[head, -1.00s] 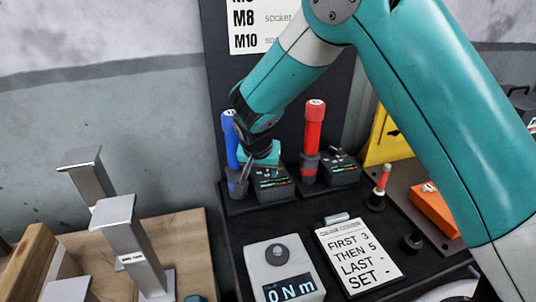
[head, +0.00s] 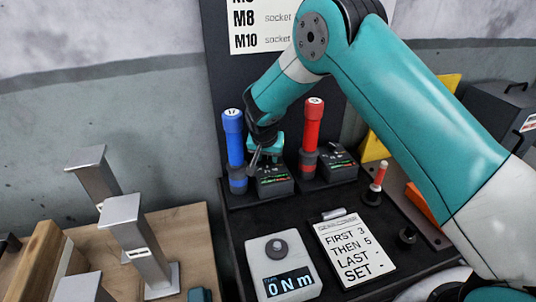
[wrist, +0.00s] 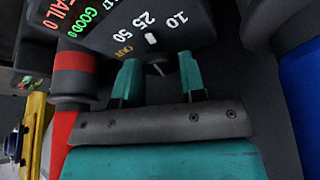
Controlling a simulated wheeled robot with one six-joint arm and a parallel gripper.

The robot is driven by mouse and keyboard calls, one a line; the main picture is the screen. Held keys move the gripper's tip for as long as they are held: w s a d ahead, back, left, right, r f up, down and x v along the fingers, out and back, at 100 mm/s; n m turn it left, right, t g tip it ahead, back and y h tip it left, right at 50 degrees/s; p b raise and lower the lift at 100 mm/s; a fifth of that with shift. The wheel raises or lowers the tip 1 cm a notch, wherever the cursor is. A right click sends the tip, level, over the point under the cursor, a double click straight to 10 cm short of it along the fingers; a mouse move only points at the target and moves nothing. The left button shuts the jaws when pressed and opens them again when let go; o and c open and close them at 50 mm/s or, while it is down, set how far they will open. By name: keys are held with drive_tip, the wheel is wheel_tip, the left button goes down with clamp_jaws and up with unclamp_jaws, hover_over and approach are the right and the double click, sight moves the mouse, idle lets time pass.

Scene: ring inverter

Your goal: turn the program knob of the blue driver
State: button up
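The blue driver (head: 234,138) stands upright in its holder at the back left of the black bench. It also shows as a blue edge in the wrist view (wrist: 305,95). Its control box (head: 273,180) stands just right of it, with a lit screen. In the wrist view the box face carries the labels 10, 25, 50 and OUT around a dark program knob (wrist: 152,48) with a white mark toward 25. My gripper (wrist: 158,75) is open at the knob, one teal finger on each side, with gaps visible. Contact cannot be told.
The red driver (head: 312,135) stands to the right with its own box (head: 338,163). In front lie a meter reading 0 Nm (head: 283,270) and a note card (head: 355,247). Grey metal brackets (head: 135,240) stand on a wooden board at the left.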

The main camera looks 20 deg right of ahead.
drive_tip(key=c, duration=0.4)
drive_tip(key=n+y+b, duration=0.1)
drive_tip(key=n+b, duration=0.1)
drive_tip(key=n, duration=0.1)
drive_tip(key=shift+d+t, duration=0.15)
drive_tip(key=shift+t, duration=0.15)
drive_tip(key=shift+n+y+b, duration=0.6)
drive_tip(key=shift+n+y, duration=0.3)
drive_tip(key=shift+n, duration=1.6)
drive_tip(key=o, duration=0.9)
